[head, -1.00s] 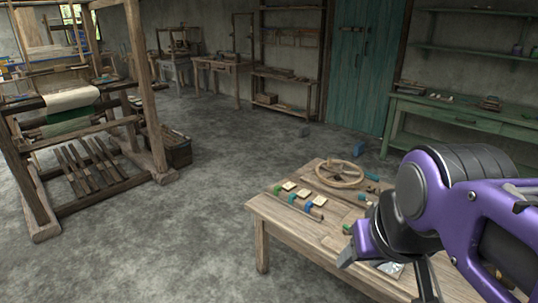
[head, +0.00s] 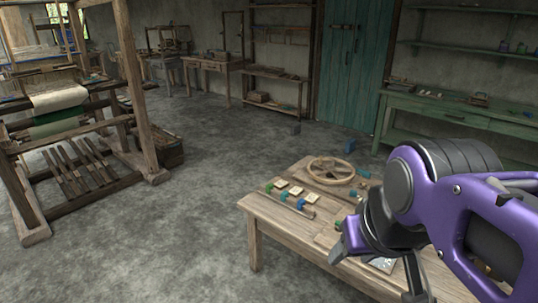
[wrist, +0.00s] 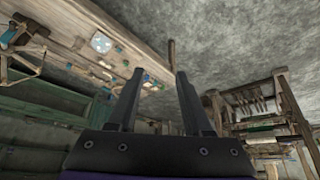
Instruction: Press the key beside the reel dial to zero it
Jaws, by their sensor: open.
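My gripper (head: 338,252) hangs over the right part of a wooden table, below my purple arm. In the wrist view the two dark fingers (wrist: 157,88) stand apart with nothing between them. A pale plate with small marks (wrist: 101,42) shows in the wrist view, too small to identify.
The wooden table (head: 275,223) holds several pale square pieces and small blue and green pieces. A loom (head: 85,120) stands at left, a green bench (head: 465,113) at back right. The grey floor (head: 195,215) between loom and table is clear.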

